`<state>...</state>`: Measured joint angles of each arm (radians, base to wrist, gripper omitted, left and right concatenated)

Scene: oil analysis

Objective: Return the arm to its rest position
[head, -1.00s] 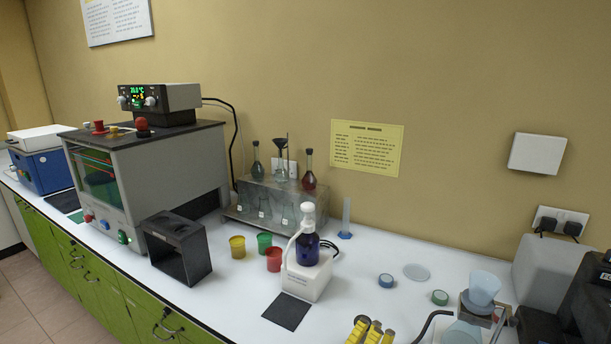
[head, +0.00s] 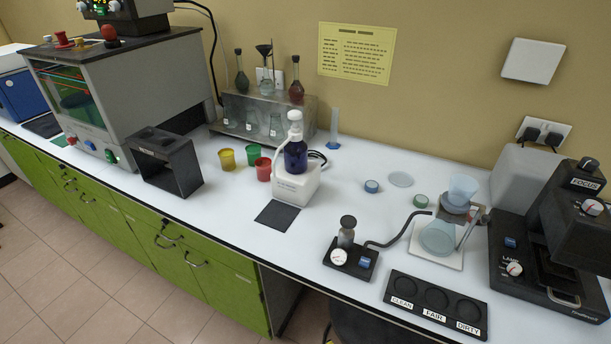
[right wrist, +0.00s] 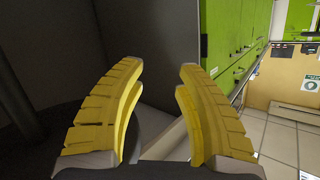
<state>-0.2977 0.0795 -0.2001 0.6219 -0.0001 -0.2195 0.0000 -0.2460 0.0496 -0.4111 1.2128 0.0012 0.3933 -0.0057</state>
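My right gripper (right wrist: 160,85) shows in the right wrist view as two yellow ribbed fingers, spread apart with nothing between them. Beyond the fingers are a dark surface at the left, green cabinet doors (right wrist: 228,40) and the tiled floor (right wrist: 285,140). Neither gripper shows in the head view now. My left gripper is out of sight in both current views.
The white bench (head: 225,210) holds a dark blue bottle on a white stand (head: 296,185), colored cups, a gauge pump (head: 345,245), a labeled CLEAN/FAIR/DIRTY tray (head: 435,308), a filter funnel (head: 462,190) and a black FOCUS instrument (head: 560,225).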

